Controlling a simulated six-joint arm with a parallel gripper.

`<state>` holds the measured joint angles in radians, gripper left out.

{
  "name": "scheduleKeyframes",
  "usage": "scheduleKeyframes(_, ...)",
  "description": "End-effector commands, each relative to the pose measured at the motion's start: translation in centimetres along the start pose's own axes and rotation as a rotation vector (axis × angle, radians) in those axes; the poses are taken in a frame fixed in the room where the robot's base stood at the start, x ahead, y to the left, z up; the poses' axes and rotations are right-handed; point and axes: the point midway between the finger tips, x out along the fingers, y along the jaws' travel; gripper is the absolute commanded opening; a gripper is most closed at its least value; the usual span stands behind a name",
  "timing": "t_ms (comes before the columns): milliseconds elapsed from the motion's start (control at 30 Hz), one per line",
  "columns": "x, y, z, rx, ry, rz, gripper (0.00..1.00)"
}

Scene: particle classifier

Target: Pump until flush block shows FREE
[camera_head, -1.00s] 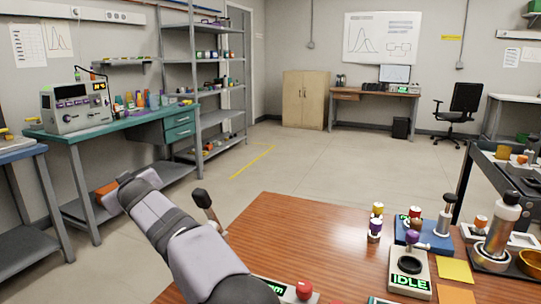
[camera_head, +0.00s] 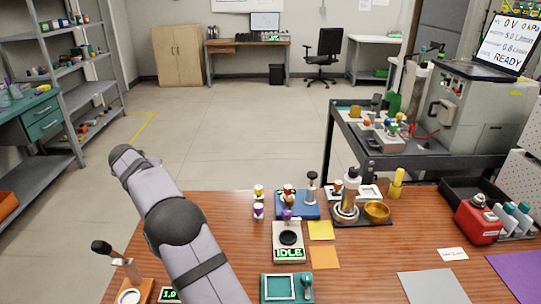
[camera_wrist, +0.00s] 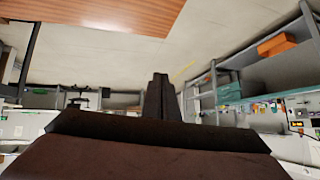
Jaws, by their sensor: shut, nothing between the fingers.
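A blue block (camera_head: 312,211) with an upright metal plunger (camera_head: 311,188) and several coloured caps stands near the far edge of the wooden table. In front of it is a pale device (camera_head: 289,257) with a black round top and a green display reading IDLE. No display reading FREE shows, and I cannot tell which thing is the flush block. In the wrist view my gripper (camera_wrist: 160,80) is shut and empty, with the floor and shelving beyond it. It is away from the blocks. The head view shows my arm at left, but not clearly its fingers.
A black-knobbed lever (camera_head: 101,247) stands at the table's left corner. Right of the blue block are a dark tray with a metal bottle (camera_head: 350,190) and a brass bowl (camera_head: 377,210), then a red container (camera_head: 478,222). A green-framed tray (camera_head: 287,289) lies in front. The table's right middle is mostly clear.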

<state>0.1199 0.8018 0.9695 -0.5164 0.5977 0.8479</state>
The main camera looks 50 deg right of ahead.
Motion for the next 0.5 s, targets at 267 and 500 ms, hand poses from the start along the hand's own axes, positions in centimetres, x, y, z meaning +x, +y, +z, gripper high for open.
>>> scheduleKeyframes(267, -0.4, 12.4, -3.7, 0.245, -0.067, 0.236, 0.00)
scheduleKeyframes(500, -1.9, 22.9, -4.8, 0.437, -0.100, 0.443, 0.00)
